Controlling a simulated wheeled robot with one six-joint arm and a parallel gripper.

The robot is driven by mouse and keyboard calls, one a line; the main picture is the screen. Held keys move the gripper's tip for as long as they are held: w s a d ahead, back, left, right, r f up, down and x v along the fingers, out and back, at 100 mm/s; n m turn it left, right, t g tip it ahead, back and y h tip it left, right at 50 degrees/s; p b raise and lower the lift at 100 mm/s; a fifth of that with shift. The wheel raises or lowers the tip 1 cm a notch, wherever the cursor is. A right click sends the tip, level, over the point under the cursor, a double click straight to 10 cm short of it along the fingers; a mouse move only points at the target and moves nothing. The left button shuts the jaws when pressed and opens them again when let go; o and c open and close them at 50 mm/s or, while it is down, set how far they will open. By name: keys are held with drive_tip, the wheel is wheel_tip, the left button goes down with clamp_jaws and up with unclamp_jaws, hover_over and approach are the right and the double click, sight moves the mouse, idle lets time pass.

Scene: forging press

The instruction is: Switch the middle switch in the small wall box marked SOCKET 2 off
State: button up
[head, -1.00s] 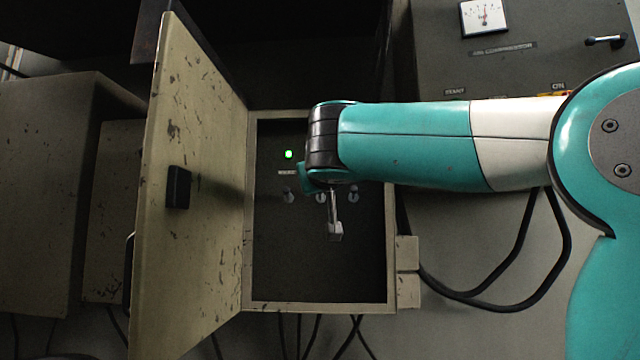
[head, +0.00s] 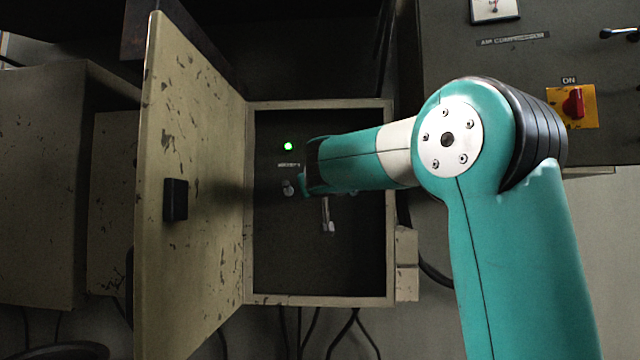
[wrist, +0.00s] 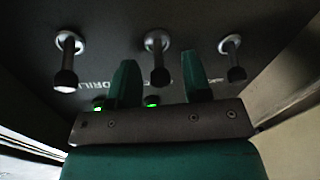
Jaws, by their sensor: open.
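The small wall box (head: 320,301) stands open, with its door (head: 190,250) swung out to the left. Its label is too small to read in the head view. The wrist view shows three toggle switches in a row: one at the left (wrist: 68,60), the middle switch (wrist: 157,55) and one at the right (wrist: 231,58). All their levers point down in that picture, towards the green lamps. My gripper (wrist: 160,82) is open, its two green fingers either side of the middle switch's lever tip; I cannot tell whether they touch it. In the head view my arm hides the middle switch.
A green lamp (head: 288,146) glows inside the box; two lit green lamps show in the wrist view, one by my left finger (wrist: 98,105). The box's side walls are close around my gripper. A panel with a red rotary switch (head: 573,103) stands at the right.

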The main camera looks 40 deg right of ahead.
clamp_jaws()
drive_tip(key=f+b, duration=0.1)
drive_tip(key=b, duration=0.2)
drive_tip(key=shift+t+h, duration=0.3)
wheel_tip(320, 180, down, 2)
drive_tip(key=t+h+b, duration=0.2)
drive_tip(key=t+b, duration=0.1)
drive_tip(key=b, duration=0.6)
drive_tip(key=n+t+h+b, duration=0.1)
drive_tip(key=t+b, duration=0.2)
drive_tip(key=b, duration=0.6)
drive_tip(key=shift+f+n+h, duration=0.1)
drive_tip(key=shift+n+h, duration=0.2)
drive_tip(key=shift+h, duration=0.1)
drive_tip(key=shift+t+b, duration=0.4)
drive_tip(key=shift+b, duration=0.05)
unclamp_jaws()
